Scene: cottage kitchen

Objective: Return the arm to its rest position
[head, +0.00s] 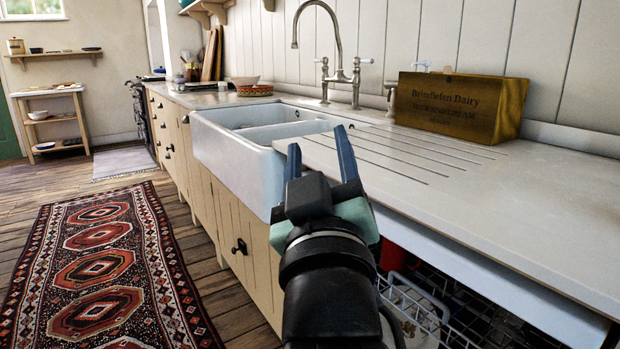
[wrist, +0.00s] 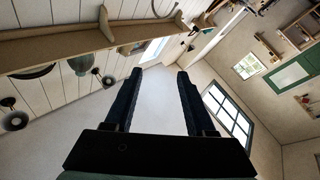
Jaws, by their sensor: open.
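My gripper (head: 319,158) is open and empty in the head view. Its two dark fingers point up and away, in front of the white sink (head: 228,158) and the left end of the counter's drainer grooves. My black forearm rises from the bottom of the picture. In the wrist view my gripper (wrist: 157,85) shows two separate fingers with nothing between them. Behind them are the pale ceiling, a wall shelf (wrist: 60,47) and a window (wrist: 228,118).
A wooden dairy box (head: 460,105) stands on the worktop (head: 520,195) at the right. A tall tap (head: 340,55) rises behind the sink. An open dishwasher rack (head: 450,310) with dishes lies below the counter, right of my arm. A patterned rug (head: 105,265) covers open floor at left.

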